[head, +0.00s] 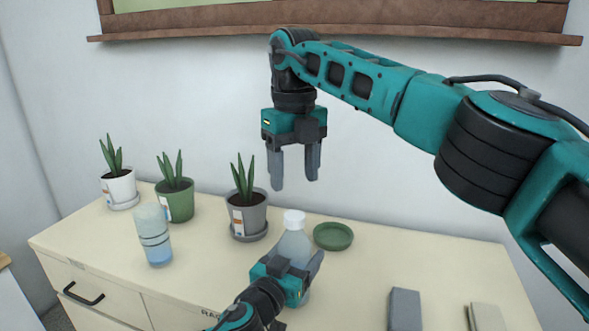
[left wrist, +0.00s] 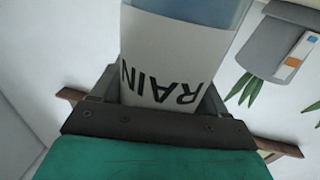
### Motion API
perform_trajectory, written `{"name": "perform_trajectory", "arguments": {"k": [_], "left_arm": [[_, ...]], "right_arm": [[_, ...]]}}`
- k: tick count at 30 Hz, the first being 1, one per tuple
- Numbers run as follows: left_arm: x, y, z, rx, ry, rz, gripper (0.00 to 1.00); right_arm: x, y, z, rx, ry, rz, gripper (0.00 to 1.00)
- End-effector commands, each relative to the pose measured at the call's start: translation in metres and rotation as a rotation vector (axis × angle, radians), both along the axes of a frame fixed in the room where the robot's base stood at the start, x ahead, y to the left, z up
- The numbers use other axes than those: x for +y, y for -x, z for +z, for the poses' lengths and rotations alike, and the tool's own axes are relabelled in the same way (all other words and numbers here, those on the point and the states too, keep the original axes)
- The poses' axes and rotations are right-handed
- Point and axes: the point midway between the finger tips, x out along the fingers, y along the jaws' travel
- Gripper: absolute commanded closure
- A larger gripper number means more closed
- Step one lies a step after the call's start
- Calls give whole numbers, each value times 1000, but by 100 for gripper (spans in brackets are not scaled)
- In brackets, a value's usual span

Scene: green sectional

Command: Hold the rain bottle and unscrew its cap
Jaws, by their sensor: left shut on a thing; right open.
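The rain bottle (head: 295,246) is clear with a white cap (head: 294,217) and stands upright near the middle of the cabinet top. The cap is on the bottle's neck. My left gripper (head: 306,280) is shut around the bottle's body from the front. In the left wrist view, the bottle's white label (left wrist: 168,72) reading RAIN sits between the fingers. My right gripper (head: 295,182) is open and empty, pointing down above the bottle and apart from the cap. The bottle's lower part is partly hidden by my left gripper.
Potted plants in white (head: 120,188), green (head: 176,203) and grey (head: 249,219) pots line the back. A green saucer (head: 333,236) lies right of the bottle. Grey (head: 405,310) and beige (head: 488,317) blocks are at front right.

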Motion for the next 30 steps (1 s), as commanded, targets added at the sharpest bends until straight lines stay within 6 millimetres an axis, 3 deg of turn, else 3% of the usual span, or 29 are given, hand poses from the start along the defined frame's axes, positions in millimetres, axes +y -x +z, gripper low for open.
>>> {"name": "perform_trajectory", "arguments": {"k": [30], "left_arm": [[0,0,-1,1,0,0,100]], "right_arm": [[0,0,0,0,-1,-1921,39]]}}
